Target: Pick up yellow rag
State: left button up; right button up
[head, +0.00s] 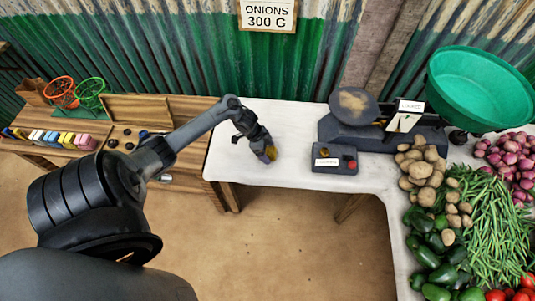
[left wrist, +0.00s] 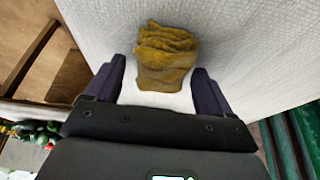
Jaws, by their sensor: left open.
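The yellow rag (left wrist: 166,55) lies crumpled on the white-covered table, and the left wrist view shows it just ahead of and between my left fingers. In the head view a small part of the rag (head: 272,153) shows beside my left gripper (head: 264,153), which covers the rest of it. My left gripper also shows in the left wrist view (left wrist: 158,88), with its two dark fingers apart on either side of the rag's near end. My right gripper is not in view.
A dark box with a label and red button (head: 335,159) stands right of the rag. Behind it is a scale (head: 365,131) with a large green basin (head: 478,88). Potatoes (head: 420,172) and green beans (head: 484,215) lie to the right. The white tabletop (head: 290,120) around the rag is clear.

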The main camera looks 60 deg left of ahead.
pick_arm(q)
jog(key=shift+w+d+f, duration=0.1)
jog(key=shift+w+f, duration=0.1)
jog(key=shift+f, duration=0.2)
jog(key=c, duration=1)
jog(key=shift+c, duration=0.2)
